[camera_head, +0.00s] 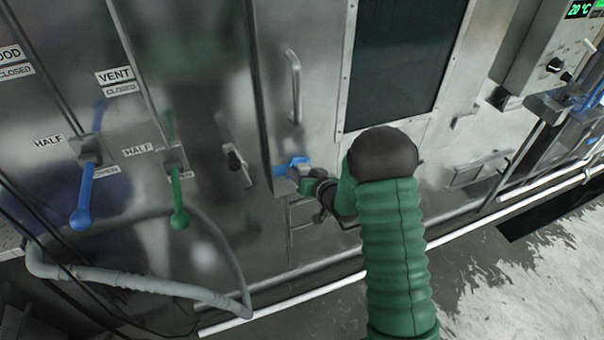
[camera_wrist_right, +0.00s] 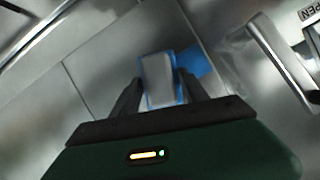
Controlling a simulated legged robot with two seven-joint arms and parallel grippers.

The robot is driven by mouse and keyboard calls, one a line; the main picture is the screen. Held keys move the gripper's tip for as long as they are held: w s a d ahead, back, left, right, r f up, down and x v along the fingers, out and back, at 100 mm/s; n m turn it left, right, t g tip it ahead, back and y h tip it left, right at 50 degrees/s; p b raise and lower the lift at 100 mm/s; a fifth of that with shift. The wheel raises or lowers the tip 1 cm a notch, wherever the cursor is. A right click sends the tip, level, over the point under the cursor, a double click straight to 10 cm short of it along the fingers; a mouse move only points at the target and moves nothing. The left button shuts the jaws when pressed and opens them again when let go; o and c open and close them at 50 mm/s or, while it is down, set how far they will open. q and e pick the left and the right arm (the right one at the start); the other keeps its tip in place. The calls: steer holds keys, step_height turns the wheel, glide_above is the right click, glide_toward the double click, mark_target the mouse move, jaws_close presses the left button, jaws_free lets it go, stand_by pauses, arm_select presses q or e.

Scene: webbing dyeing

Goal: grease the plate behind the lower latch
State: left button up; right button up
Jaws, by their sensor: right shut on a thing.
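My right gripper (camera_head: 305,180) reaches to the lower left edge of the windowed metal door, partly hidden behind my own green arm. In the right wrist view its two dark fingers (camera_wrist_right: 158,90) are shut on a grey block with blue edges (camera_wrist_right: 157,75). A blue patch (camera_wrist_right: 203,64) shows just behind and right of the block, against the metal panel. In the head view the blue part (camera_head: 290,164) sits at the gripper's tips. I cannot tell whether the block is the lower latch itself or a held piece. My left gripper is not in view.
A vertical bar handle (camera_head: 294,88) stands above the gripper on the door, beside a dark window (camera_head: 400,65). Blue (camera_head: 83,203) and green (camera_head: 178,203) levers hang at left. A grey hose (camera_head: 130,282) and white pipe (camera_head: 300,298) run low along the machine.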

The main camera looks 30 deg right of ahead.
steer(key=shift+w+a+f, duration=0.15)
steer(key=shift+w+a, duration=0.05)
steer(key=shift+a, duration=0.35)
steer(key=shift+w+a, duration=0.1)
steer(key=shift+a, duration=0.35)
steer(key=shift+w+a+r, duration=0.1)
steer(key=shift+a+r, duration=0.05)
steer(key=shift+a, duration=0.35)
steer(key=shift+w+a+r, duration=0.1)
steer(key=shift+a+r, duration=0.05)
steer(key=shift+a, duration=0.3)
steer(key=shift+s+a, duration=0.1)
steer(key=shift+s, duration=0.1)
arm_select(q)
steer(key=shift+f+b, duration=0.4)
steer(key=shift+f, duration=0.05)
arm_select(e)
steer(key=s, duration=0.8)
steer(key=shift+s+a, duration=0.2)
steer(key=shift+s, duration=0.15)
